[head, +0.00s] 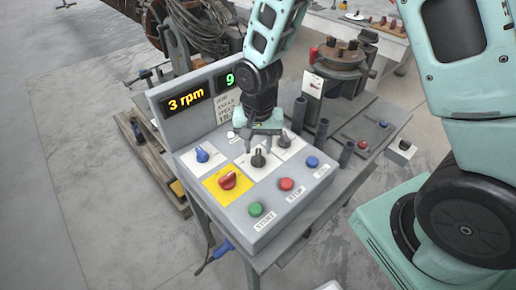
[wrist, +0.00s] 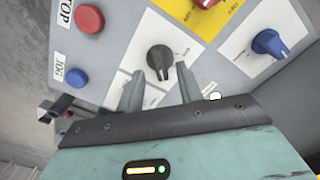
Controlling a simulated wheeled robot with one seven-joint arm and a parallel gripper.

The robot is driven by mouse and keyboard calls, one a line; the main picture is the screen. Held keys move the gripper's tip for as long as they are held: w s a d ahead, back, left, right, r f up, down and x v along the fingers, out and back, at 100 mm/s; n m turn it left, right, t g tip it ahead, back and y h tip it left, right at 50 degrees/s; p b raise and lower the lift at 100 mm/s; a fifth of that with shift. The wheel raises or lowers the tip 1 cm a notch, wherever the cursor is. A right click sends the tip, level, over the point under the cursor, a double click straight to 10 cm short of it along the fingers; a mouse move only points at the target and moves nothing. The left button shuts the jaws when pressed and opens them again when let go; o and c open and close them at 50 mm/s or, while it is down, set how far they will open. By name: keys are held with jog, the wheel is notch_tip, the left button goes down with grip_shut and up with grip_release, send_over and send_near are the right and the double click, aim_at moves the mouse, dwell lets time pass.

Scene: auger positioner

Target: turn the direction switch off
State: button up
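A black rotary knob with a pale pointer mark (head: 258,158) sits on a white plate in the middle of the grey control panel (head: 215,230). It also shows in the wrist view (wrist: 161,59). Its labels are too small to read, so I cannot confirm that it is the direction switch. My gripper (head: 263,143) is right above and behind this knob. In the wrist view my gripper (wrist: 160,76) is open, with one finger toward each side of the knob and nothing visible held between them. Whether a finger touches the knob is not clear.
A blue knob (head: 202,155) and a red knob on yellow (head: 228,181) are close by. Green START (head: 256,209), red STOP (head: 286,184) and blue JOG (head: 312,162) buttons line the near right side. The display (head: 187,100) reads 3 rpm. Upright tubes (head: 322,131) stand right of the panel.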

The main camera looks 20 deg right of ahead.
aim_at(258, 158)
jog(key=shift+f, duration=1.2)
grip_shut()
jog(key=n, duration=0.4)
jog(key=shift+n, duration=2.3)
